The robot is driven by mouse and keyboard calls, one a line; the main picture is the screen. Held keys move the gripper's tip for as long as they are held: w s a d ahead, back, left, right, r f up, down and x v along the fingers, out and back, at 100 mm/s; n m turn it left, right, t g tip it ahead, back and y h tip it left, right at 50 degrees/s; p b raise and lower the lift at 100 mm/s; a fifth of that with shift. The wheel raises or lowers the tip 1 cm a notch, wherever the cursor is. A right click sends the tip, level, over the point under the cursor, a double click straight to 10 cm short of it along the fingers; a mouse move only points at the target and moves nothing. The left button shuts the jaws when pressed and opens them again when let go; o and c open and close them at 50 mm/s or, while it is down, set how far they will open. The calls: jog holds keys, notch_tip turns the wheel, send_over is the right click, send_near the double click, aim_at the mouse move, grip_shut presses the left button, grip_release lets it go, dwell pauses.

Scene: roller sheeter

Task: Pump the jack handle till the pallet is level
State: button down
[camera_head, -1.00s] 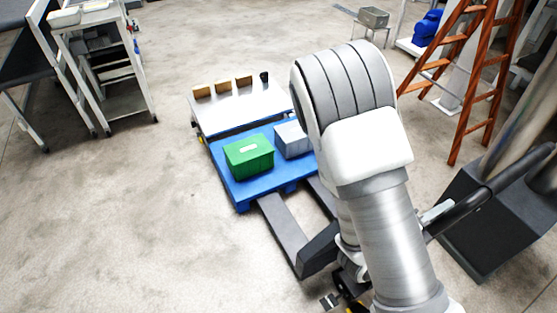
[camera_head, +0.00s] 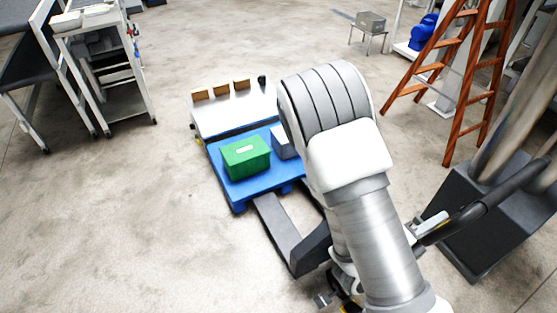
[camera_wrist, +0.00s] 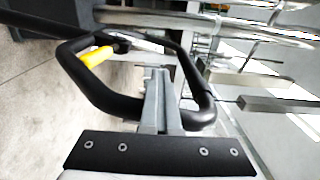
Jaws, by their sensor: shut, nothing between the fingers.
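The blue pallet (camera_head: 243,193) rests low on the dark forks (camera_head: 277,226) in the head view, touching or very near a white platform (camera_head: 232,116). A green box (camera_head: 246,157) and a partly hidden grey box (camera_head: 284,142) sit on it. I cannot tell whether it is level. The jack handle (camera_head: 487,205) is a black bar right of my arm. In the wrist view it is a black loop (camera_wrist: 88,84) with a yellow lever (camera_wrist: 97,57). My gripper (camera_wrist: 161,75) is shut and empty, its fingers crossing the loop's near bar; contact is unclear.
A dark block with pillars (camera_head: 490,235) stands close to the handle at right. An orange ladder (camera_head: 466,75) is behind it. A white cart (camera_head: 112,75) is at upper left. The floor left of the pallet is clear.

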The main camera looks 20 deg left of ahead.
jog(key=s+d+p, duration=0.1)
jog(key=d, duration=0.1)
jog(key=s+d+f+p, duration=0.1)
jog(key=s+d+p, duration=0.1)
jog(key=shift+s, duration=0.2)
jog(key=shift+f, duration=0.1)
